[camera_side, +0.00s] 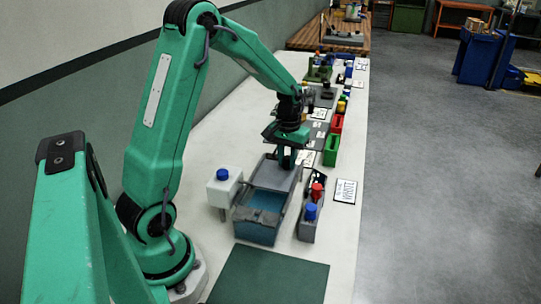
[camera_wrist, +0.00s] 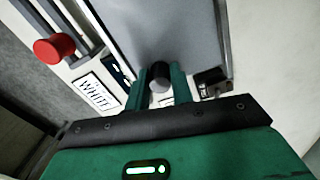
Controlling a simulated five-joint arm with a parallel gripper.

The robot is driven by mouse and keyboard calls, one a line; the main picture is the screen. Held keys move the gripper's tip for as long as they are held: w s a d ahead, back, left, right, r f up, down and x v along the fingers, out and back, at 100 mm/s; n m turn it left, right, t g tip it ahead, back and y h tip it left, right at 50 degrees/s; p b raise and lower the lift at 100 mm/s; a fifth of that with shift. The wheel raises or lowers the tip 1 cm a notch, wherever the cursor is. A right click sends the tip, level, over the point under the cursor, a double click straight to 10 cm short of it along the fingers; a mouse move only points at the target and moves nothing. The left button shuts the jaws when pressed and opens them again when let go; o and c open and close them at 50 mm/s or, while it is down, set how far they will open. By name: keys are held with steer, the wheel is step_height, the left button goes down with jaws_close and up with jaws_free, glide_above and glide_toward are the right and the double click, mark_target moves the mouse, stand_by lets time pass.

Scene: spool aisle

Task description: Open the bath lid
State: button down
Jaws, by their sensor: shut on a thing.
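The bath (camera_side: 257,232) is a grey box on the white bench, with blue liquid showing in its near part. The grey bath lid (camera_side: 272,176) covers the far part, so the bath stands partly open. In the wrist view the lid (camera_wrist: 185,35) is a plain grey panel with a dark round knob (camera_wrist: 160,76) near its edge. My gripper (camera_side: 287,163) is over the far end of the lid. In the wrist view the two green fingers of my gripper (camera_wrist: 160,82) are shut on the knob, one on each side.
A white box with a blue cap (camera_side: 222,186) stands left of the bath. A grey rack (camera_side: 308,222) with red and blue caps stands close on its right, beside a "WHITE" card (camera_side: 345,191). A green mat (camera_side: 268,277) lies clear in front. Coloured bins stand farther back.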

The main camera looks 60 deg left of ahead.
steer(key=shift+w+a, duration=0.6)
steer(key=shift+r, duration=0.1)
steer(key=c, duration=1.5)
jaws_free()
step_height(320, 180, up, 8)
steer(key=shift+s+d, duration=0.1)
steer(key=shift+d, duration=0.05)
